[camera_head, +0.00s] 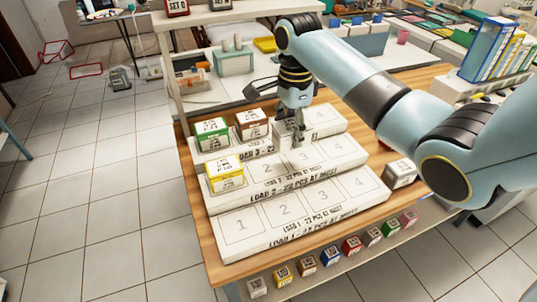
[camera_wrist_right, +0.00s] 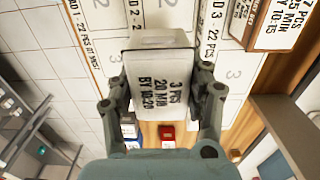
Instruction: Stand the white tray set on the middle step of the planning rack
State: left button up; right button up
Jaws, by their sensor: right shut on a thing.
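My right gripper (camera_head: 298,138) is over the back part of the planning rack (camera_head: 235,237). In the right wrist view its fingers (camera_wrist_right: 162,98) are shut on the sides of the white tray set (camera_wrist_right: 160,75), whose label reads 3 PCS, 20 MIN. In the head view the held set is hard to make out against the white rack. Whether it touches the rack is unclear. The middle step (camera_head: 300,168), marked LOAD 2, bears a yellow set (camera_head: 225,174) at its left end. My left gripper is not in view.
A green set (camera_head: 212,133) and a brown set (camera_head: 251,124) stand on the back step. A pale box (camera_head: 400,173) stands on the wooden table (camera_head: 208,250) right of the rack. Several small coloured boxes line the lower front ledge. The front step is bare.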

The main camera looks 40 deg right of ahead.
jog(key=a+f, duration=0.1)
jog(key=w+a+f, duration=0.1)
jog(key=a, duration=0.1)
jog(key=w+a+f, duration=0.1)
jog(key=a, duration=0.1)
jog(key=shift+w+f, duration=0.15)
jog(key=shift+w, duration=0.1)
jog(key=shift+a+f, duration=0.1)
jog(key=shift+f, duration=1.95)
jog(key=shift+f, duration=0.1)
jog(key=o, duration=1)
jog(key=shift+o, duration=0.2)
notch_tip(320, 180, up, 12)
jog(key=shift+p, duration=0.3)
